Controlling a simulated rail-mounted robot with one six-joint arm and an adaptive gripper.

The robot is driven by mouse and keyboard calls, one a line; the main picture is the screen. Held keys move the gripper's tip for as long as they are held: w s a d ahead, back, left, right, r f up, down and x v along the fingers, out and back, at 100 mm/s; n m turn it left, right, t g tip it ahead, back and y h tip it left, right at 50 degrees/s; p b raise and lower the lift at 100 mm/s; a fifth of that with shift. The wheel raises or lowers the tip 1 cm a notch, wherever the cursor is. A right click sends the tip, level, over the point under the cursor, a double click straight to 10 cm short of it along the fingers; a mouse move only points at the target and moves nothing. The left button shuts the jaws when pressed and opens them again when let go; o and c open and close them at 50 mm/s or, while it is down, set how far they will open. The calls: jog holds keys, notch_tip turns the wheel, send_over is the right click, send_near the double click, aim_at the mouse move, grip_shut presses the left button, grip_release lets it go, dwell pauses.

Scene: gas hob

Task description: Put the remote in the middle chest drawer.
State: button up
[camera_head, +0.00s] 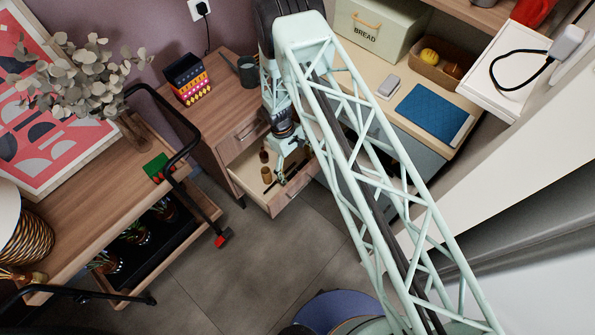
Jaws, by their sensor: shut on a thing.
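My gripper (281,173) points down into an open drawer (290,196) of the wooden chest (213,140). The open drawer is below a shut upper drawer (245,131). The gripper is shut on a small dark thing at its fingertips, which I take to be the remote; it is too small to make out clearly. The gripper and the thing are inside the drawer's outline; I cannot tell whether the thing touches the drawer floor. Small brown items (266,174) lie or stand in the drawer left of the gripper. My arm hides the drawer's right part.
A patterned box (188,80) and a grey watering can (245,70) stand on the chest. A wooden cart (95,215) with a black handle is at the left. A counter with a bread box (377,28) and blue mat (429,114) is right. Floor in front is clear.

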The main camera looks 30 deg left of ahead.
jog(key=shift+f, duration=0.75)
jog(key=shift+f, duration=0.15)
jog(key=o, duration=0.6)
jog(key=shift+r, duration=0.25)
jog(key=shift+p+v, duration=0.55)
jog(key=shift+v, duration=5.4)
